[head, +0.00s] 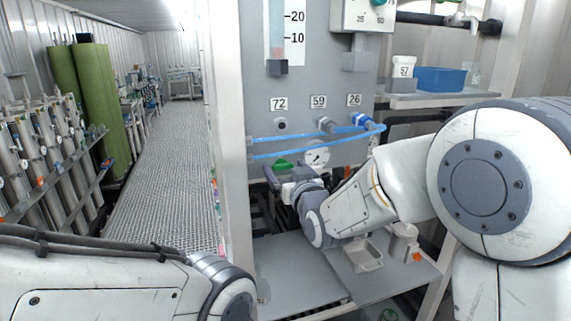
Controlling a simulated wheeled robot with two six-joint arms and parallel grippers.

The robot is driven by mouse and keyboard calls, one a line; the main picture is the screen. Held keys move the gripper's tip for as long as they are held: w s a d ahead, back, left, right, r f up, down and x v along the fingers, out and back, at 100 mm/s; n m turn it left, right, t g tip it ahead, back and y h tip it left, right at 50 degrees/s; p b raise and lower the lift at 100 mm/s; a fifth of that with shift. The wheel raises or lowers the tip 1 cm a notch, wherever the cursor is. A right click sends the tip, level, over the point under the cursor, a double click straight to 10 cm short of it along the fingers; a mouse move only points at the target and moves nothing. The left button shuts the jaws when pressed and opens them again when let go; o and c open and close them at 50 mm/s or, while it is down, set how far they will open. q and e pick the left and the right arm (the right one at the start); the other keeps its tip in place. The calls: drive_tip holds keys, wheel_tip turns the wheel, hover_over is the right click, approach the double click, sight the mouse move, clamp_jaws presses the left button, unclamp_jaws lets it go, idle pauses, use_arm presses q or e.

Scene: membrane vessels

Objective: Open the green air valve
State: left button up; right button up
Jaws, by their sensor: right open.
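The green valve handle (283,163) shows low on the grey panel, left of a round pressure gauge (317,156). It looks roughly level; the valve body below it is largely hidden by my right arm. My right gripper (286,181) is at the far end of the right arm, just below the green handle, and is open. Its fingers are small and partly hidden, and I cannot tell whether they touch the handle. My left arm comes in at the bottom left, but its gripper is out of view.
Blue hoses (310,143) cross the panel above the valve, below the labels 72, 59 and 26. A grey shelf (290,262) with a small tray (363,257) lies below. A blue bin (440,79) stands upper right. A grated walkway (165,180) is clear at left.

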drive_tip(key=shift+w, duration=0.1)
drive_tip(key=c, duration=1.4)
drive_tip(key=shift+f+n+b, duration=0.15)
drive_tip(key=shift+n+b, duration=0.35)
drive_tip(key=shift+b, duration=0.25)
drive_tip(key=n+b, duration=0.6)
drive_tip(key=b, duration=0.1)
drive_tip(key=shift+a+f+n, duration=0.1)
drive_tip(key=shift+a+n, duration=0.05)
drive_tip(key=shift+n, duration=0.15)
drive_tip(key=n+b, duration=0.3)
drive_tip(key=n, duration=0.1)
drive_tip(key=shift+n+b, duration=0.9)
drive_tip(key=shift+n, duration=1.2)
drive_tip(key=o, duration=1.4)
